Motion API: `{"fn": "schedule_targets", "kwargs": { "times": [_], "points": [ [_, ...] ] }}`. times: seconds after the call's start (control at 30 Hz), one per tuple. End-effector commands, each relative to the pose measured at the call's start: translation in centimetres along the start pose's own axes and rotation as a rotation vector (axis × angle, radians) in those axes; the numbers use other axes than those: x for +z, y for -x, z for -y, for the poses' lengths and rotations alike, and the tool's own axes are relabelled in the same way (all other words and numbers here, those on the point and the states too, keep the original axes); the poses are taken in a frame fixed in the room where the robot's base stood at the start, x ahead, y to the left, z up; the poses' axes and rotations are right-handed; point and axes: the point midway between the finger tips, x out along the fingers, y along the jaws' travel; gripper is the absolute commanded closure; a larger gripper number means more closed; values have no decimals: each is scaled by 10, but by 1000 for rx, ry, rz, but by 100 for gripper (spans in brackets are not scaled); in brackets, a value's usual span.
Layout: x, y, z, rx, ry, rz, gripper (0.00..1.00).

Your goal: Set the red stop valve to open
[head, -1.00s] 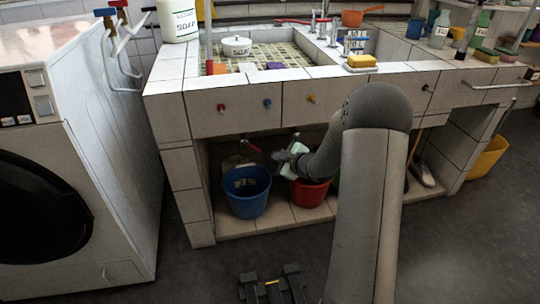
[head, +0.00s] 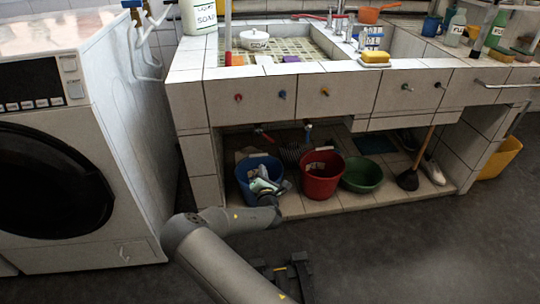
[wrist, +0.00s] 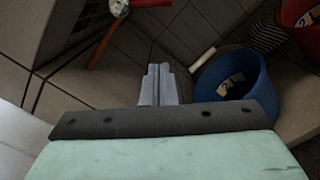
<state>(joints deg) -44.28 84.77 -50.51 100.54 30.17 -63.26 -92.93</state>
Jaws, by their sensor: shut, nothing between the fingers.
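A red lever-handled valve (head: 262,133) sits under the sink at the back of the open bay, above and behind the blue bucket. In the wrist view a red handle (wrist: 151,3) shows at the top edge, partly cut off, beside a pale round fitting. Whether the lever stands open or closed is too small to tell. My gripper (head: 262,184) is low in front of the blue bucket (head: 244,184), below the valve and apart from it. In the wrist view its fingers (wrist: 158,82) are together, with nothing between them.
A blue-handled valve (head: 308,128) is to the right, by a corrugated hose. A red bucket (head: 321,181) and green basin (head: 361,175) stand right of the blue bucket. Coloured knobs line the tiled sink front (head: 350,90). The washing machine (head: 100,150) bounds the left.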

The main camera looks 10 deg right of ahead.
Motion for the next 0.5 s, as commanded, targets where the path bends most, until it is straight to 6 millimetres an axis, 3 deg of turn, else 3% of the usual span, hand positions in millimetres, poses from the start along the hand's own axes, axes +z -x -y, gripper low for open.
{"fn": "schedule_targets", "kwargs": {
  "times": [0.17,0.5],
  "points": [
    [0,-23,2,1,-2,3,100],
    [-1,-95,4,-1,-4,1,100]
  ]
}}
